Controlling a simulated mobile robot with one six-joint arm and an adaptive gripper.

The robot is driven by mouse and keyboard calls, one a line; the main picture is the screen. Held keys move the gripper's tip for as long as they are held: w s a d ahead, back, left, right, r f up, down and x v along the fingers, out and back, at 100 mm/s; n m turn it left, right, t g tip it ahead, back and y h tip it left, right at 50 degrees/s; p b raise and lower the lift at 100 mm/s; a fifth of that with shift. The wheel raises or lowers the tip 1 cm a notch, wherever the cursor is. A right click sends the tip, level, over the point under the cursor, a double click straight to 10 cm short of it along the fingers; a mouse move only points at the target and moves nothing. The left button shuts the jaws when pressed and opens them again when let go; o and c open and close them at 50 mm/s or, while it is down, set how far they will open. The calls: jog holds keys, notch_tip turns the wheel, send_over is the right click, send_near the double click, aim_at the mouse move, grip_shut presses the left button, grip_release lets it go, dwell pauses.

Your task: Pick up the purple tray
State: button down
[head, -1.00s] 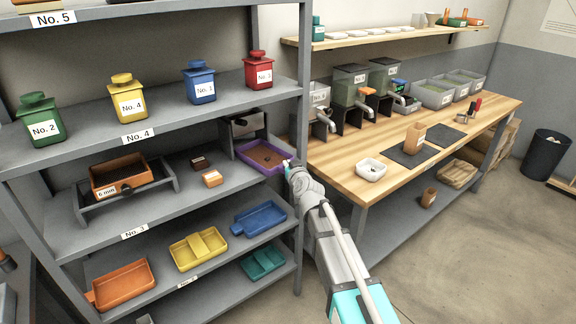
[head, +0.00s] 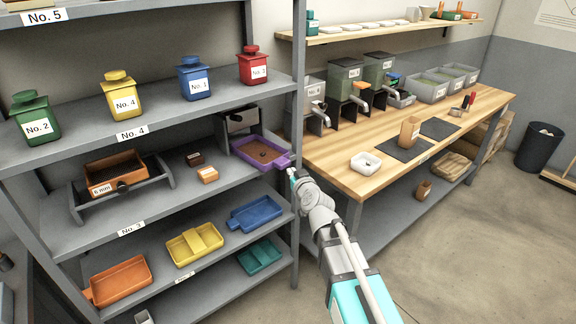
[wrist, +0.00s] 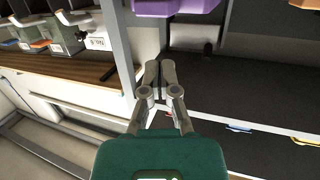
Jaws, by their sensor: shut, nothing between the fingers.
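The purple tray (head: 259,153) sits on the middle shelf at its right end, under a grey dispenser, with brown contents inside. Its handle points right, towards the shelf post. My gripper (head: 292,174) is just below and right of the tray in the head view, small and partly hidden by my arm. In the wrist view the two fingers (wrist: 160,68) are together and empty. The tray's purple edge (wrist: 172,6) shows at the top of that view, beyond the fingertips and apart from them.
The shelf post (head: 297,120) stands close to the tray and my gripper. The wooden bench (head: 350,182) is at the right. Open floor lies in front.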

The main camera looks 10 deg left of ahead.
jog(key=shift+f+v, duration=0.1)
jog(key=shift+v, duration=0.65)
jog(key=shift+f+v, duration=0.15)
jog(key=shift+v, duration=0.6)
jog(key=shift+s+d+f, duration=0.1)
jog(key=shift+d, duration=0.05)
jog(key=s+d+f+m+g+h, duration=0.1)
jog(key=s+d+f+g+h, duration=0.2)
jog(key=d+f, duration=0.35)
jog(key=s+d+f+m+g+h, duration=0.1)
jog(key=s+d+f+g, duration=0.2)
jog(key=d+f+g, duration=0.35)
jog(key=s+d+f+m+g+h, duration=0.1)
jog(key=s+d+m+g+h, duration=0.1)
jog(key=s+d, duration=0.3)
jog(key=s+d+f+m+g+h, duration=0.1)
jog(key=s+d+m+g+h, duration=0.1)
jog(key=s+d, duration=0.4)
jog(key=d, duration=0.5)
jog(key=shift+d+f, duration=0.25)
jog(key=shift+f, duration=0.1)
jog(key=shift+d, duration=0.1)
